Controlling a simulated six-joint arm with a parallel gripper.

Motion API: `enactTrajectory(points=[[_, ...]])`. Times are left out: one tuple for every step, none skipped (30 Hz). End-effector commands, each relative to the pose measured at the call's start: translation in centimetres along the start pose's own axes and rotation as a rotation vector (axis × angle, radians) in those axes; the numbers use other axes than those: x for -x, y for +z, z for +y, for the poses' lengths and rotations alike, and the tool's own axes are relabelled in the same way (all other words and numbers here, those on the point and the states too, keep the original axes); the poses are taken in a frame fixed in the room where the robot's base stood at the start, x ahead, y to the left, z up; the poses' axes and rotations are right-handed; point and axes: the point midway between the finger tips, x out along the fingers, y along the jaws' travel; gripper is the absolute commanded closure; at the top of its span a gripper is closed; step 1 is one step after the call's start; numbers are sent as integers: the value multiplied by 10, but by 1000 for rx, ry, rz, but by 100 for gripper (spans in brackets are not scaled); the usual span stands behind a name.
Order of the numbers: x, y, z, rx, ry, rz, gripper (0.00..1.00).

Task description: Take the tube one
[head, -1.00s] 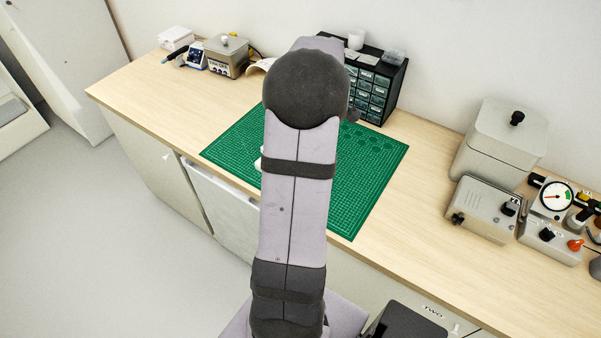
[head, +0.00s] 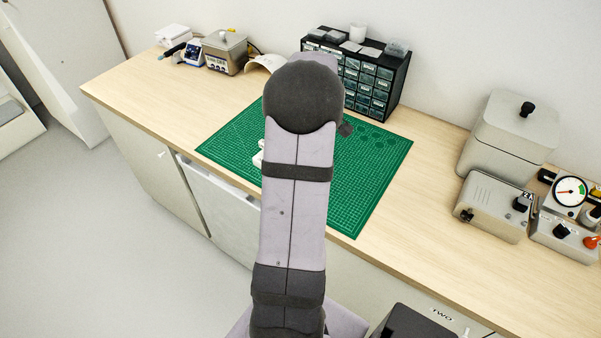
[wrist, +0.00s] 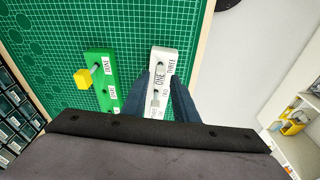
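In the wrist view a narrow white holder (wrist: 164,53) lies on the green mat, with dark lettering reading ONE and THREE. A small pale tube-like piece (wrist: 160,69) shows on it beside the word ONE. My gripper (wrist: 160,77) has its two dark blue fingers apart, over the white holder and on either side of its lettering. Whether they touch anything between them I cannot tell. To the left is a green holder (wrist: 101,62) with white labels and a yellow-topped piece (wrist: 83,78) sticking out. In the head view my arm hides the gripper; a bit of white (head: 258,158) shows beside it.
The green cutting mat (head: 375,165) covers the middle of the bench. A dark drawer cabinet (head: 380,80) stands behind it. Grey boxes and a dial device (head: 570,192) stand at the right. Bare wood (head: 140,100) is free at the left.

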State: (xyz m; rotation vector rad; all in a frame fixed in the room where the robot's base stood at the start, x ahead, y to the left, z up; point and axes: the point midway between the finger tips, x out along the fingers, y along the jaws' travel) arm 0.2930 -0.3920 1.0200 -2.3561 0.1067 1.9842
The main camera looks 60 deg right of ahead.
Motion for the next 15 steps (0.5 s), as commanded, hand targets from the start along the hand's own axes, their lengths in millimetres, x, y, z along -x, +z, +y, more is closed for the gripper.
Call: enactTrajectory(points=[[-7,0,0,0,0,0,73],[-9,0,0,0,0,0,73],[-10,0,0,0,1,1,73],[-12,0,0,0,1,1,73],[-12,0,0,0,1,1,73],[-13,0,0,0,1,1,73],[-14,0,0,0,1,1,73],[-14,0,0,0,1,1,73],[-14,0,0,0,1,1,73],[-14,0,0,0,1,1,73],[-14,0,0,0,1,1,73],[-14,0,0,0,1,1,73],[-14,0,0,0,1,1,73],[-14,0,0,0,1,1,73],[-14,0,0,0,1,1,73]])
